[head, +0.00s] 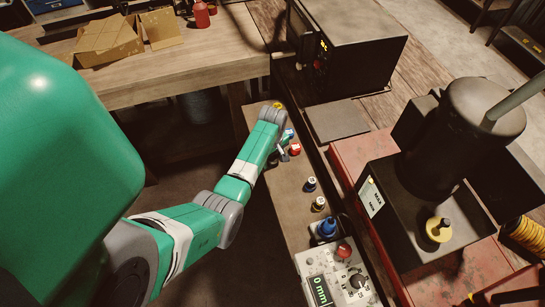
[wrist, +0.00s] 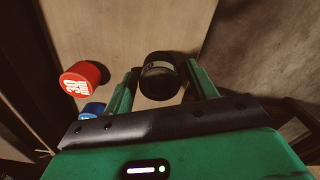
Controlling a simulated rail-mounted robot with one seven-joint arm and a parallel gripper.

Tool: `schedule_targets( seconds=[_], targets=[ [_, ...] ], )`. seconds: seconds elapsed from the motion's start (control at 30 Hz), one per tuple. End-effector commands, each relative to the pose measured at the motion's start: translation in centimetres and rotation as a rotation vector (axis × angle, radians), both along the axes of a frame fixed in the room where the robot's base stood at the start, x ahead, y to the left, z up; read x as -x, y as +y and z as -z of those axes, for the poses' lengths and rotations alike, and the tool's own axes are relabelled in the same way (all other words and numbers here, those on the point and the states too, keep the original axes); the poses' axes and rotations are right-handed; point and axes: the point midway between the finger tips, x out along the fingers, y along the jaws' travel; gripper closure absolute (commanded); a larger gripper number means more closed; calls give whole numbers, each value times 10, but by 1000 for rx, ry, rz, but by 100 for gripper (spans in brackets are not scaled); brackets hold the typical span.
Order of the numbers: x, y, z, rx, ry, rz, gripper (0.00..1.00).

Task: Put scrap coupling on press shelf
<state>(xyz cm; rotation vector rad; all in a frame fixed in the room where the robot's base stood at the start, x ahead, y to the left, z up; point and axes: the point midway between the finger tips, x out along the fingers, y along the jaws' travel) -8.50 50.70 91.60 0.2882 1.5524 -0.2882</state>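My gripper (wrist: 160,84) is open in the wrist view, with a finger on each side of a short dark cylinder (wrist: 159,78). Narrow gaps show between the cylinder and the fingers. I cannot tell for sure that this cylinder is the scrap coupling. In the head view my gripper (head: 282,153) is low over the narrow wooden bench strip, partly hidden by my arm. The press (head: 465,130) is a black machine at the right, with a red surface (head: 364,152) around its base. I cannot tell which part is the press shelf.
A red cap (wrist: 83,79) marked 30 mm and a blue cap (wrist: 92,109) stand left of my gripper. Farther along the strip are small pieces (head: 310,184) and a control box (head: 338,275) reading 0 mm. A grey plate (head: 338,121) lies beyond.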

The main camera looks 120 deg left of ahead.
Motion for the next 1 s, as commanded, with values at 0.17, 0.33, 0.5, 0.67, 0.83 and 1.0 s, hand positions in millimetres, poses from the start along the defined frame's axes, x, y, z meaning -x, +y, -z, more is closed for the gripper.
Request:
schedule_targets(
  seconds=[0.17, 0.33, 0.5, 0.67, 0.83, 1.0],
  targets=[
    [0, 0, -1, 0, 0, 0, 43],
    [-1, 1, -27, -4, 1, 1, 43],
    [-1, 1, -72, -4, -1, 0, 43],
    [0, 1, -104, -3, 1, 1, 43],
    [-1, 0, -121, -1, 0, 1, 43],
    [0, 0, -123, 0, 0, 0, 43]
  ],
)
